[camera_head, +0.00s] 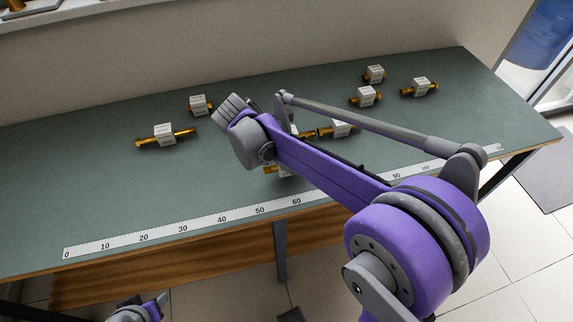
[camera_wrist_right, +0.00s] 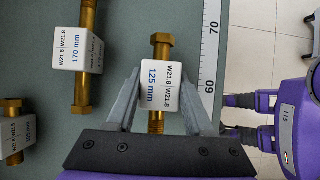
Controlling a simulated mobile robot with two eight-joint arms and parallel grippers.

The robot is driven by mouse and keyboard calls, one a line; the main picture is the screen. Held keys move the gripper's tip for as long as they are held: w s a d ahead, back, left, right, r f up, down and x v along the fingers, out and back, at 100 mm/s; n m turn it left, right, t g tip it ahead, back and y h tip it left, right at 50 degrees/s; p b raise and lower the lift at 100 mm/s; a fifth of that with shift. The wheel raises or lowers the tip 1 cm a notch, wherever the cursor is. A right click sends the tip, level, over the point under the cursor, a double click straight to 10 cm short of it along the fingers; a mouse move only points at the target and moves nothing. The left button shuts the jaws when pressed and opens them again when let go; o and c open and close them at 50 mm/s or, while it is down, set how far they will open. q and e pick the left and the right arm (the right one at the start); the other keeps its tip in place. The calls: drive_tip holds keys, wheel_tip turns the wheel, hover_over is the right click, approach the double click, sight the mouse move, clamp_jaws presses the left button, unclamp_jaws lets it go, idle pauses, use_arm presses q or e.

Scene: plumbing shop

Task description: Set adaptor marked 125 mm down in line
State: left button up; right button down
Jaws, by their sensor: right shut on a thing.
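The adaptor marked 125 mm (camera_wrist_right: 160,86) is a white block on a brass threaded rod with a hex head. In the right wrist view it sits between the two grey fingers of my right gripper (camera_wrist_right: 157,90), which is shut on it, beside the ruler strip (camera_wrist_right: 209,60). In the head view my right arm hides most of that spot; brass and a bit of white (camera_head: 283,171) show below the arm, near the 60 mark. Whether it touches the bench cannot be told.
An adaptor marked 170 mm (camera_wrist_right: 77,52) lies farther from the ruler. Other adaptors lie on the green bench (camera_head: 70,190): left (camera_head: 165,134), back (camera_head: 198,104), middle (camera_head: 342,128) and several at right (camera_head: 367,96). The bench's left part by the ruler (camera_head: 143,237) is clear.

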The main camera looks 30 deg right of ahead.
drive_tip(key=shift+f, duration=1.05)
drive_tip(key=shift+f, duration=0.15)
drive_tip(key=shift+c, duration=1.4)
unclamp_jaws()
